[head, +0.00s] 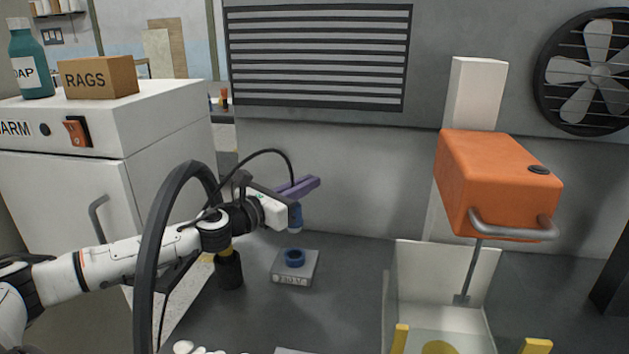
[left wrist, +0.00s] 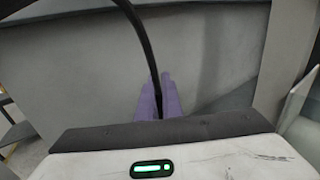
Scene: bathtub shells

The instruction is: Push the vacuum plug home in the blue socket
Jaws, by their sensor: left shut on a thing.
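My left gripper (head: 304,187), with purple fingers, is shut above the workbench. The blue plug (head: 296,217) shows at the gripper, hanging upright with a pale lower end. A thin black cable (head: 272,152) arcs over the gripper. In the left wrist view the purple fingers (left wrist: 159,98) are close together and the cable (left wrist: 146,45) runs down between them; the plug itself is hidden there. The blue socket (head: 294,257) is a ring on top of a grey block (head: 292,279). The plug is above the socket, with a gap between them. My right gripper is not in view.
A thick black hoop (head: 151,239) stands in front of my left arm. A dark cylinder (head: 229,271) stands left of the block. To the right are a clear-walled bin (head: 397,289) and an orange box (head: 486,182) with a handle. The bench between block and bin is clear.

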